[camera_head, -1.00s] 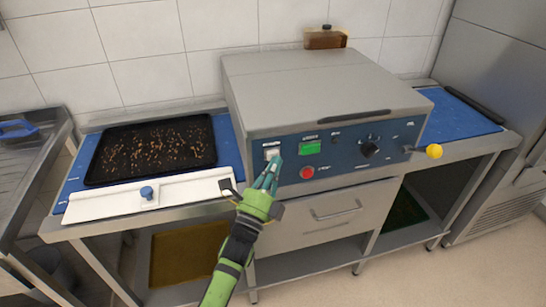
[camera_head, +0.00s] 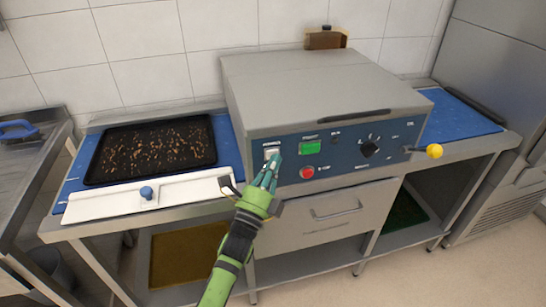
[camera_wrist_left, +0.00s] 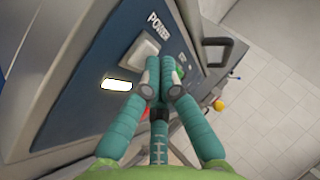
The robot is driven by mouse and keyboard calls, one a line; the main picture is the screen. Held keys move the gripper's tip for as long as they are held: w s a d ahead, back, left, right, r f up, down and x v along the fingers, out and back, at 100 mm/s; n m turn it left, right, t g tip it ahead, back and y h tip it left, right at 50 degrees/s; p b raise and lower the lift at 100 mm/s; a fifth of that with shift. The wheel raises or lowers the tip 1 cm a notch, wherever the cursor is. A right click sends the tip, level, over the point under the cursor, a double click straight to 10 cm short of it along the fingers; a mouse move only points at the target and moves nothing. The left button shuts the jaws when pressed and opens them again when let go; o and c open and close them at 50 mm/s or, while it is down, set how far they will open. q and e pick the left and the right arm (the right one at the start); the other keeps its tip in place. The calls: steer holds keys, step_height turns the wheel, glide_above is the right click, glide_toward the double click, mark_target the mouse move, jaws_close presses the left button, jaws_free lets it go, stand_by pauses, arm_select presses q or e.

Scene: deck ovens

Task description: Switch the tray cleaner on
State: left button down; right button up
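The tray cleaner (camera_head: 310,85) is a grey box with a blue control panel. Its white power switch (camera_head: 271,153) sits at the panel's left end; it also shows under the word POWER in the left wrist view (camera_wrist_left: 140,54). A small bright rectangle (camera_wrist_left: 117,85), which looks like a lit lamp, is below the switch. My left gripper (camera_head: 270,168) has its teal fingers drawn together and holds nothing. Its fingertips, also in the left wrist view (camera_wrist_left: 160,80), are right by the switch's lower right; I cannot tell whether they touch. My right gripper is out of view.
A green button (camera_head: 310,148), a red button (camera_head: 307,172) and a black knob (camera_head: 369,149) are on the panel. A yellow-ended lever (camera_head: 434,151) sticks out at right. A dark, crumb-covered tray (camera_head: 118,152) lies left, behind a white board (camera_head: 110,204).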

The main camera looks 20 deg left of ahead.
arm_select(q)
steer(key=shift+s+d, duration=0.2)
steer(key=shift+s, duration=0.15)
steer(key=shift+s+d+p, duration=0.25)
steer(key=shift+s+d, duration=0.3)
steer(key=shift+s, duration=0.25)
steer(key=shift+s+d+p, duration=0.3)
steer(key=shift+s+d, duration=0.25)
steer(key=shift+s, duration=0.25)
steer(key=shift+s+d+p, duration=0.25)
steer(key=shift+s+d, duration=0.3)
steer(key=shift+s, duration=0.25)
